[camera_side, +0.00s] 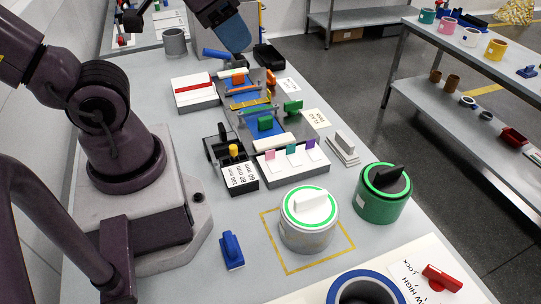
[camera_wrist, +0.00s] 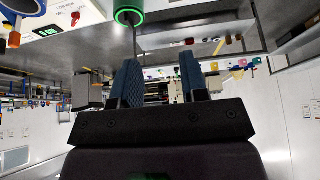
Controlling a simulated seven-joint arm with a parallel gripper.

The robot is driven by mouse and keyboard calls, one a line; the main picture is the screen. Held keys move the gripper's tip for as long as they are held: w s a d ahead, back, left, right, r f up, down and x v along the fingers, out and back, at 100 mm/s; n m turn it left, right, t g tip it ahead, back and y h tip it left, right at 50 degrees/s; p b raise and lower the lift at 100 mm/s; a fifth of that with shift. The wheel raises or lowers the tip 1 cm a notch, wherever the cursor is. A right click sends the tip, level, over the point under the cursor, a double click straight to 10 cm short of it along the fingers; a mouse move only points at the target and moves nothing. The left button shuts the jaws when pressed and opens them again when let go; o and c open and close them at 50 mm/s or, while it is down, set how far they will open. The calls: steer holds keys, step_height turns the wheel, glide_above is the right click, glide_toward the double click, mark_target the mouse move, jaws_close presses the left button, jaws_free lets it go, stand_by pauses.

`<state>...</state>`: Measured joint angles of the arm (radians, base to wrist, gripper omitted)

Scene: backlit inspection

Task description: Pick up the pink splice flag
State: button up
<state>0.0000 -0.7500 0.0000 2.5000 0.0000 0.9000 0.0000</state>
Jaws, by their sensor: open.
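The pink splice flag (camera_side: 270,155) stands upright in a white-topped holder (camera_side: 295,174), at the left end of a row with a teal flag (camera_side: 291,149) and a purple flag (camera_side: 310,143). My gripper (camera_side: 236,46) is at the top of the side view, well behind and above the holder. In the wrist view my gripper (camera_wrist: 159,72) shows two blue textured fingers apart, with nothing seen held between them. I cannot make out the pink flag in the wrist view.
A blue splice board (camera_side: 260,100) with orange and green pieces lies behind the holder. A black block with a yellow knob (camera_side: 234,151) stands close at its left. White (camera_side: 309,222) and green (camera_side: 382,196) round drums stand in front. A grey mug (camera_side: 175,42) is at the back.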

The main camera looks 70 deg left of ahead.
stand_by(0.7)
steer(key=n+g, duration=0.6)
steer(key=n, duration=1.2)
glide_above(269, 159)
steer(key=f, duration=2.6)
steer(key=shift+w+a, duration=0.2)
steer(key=shift+a, duration=0.15)
steer(key=shift+d+f, duration=0.15)
steer(key=shift+f, duration=1.3)
steer(key=shift+d+f, duration=0.15)
steer(key=shift+f, duration=1.25)
steer(key=c, duration=0.5)
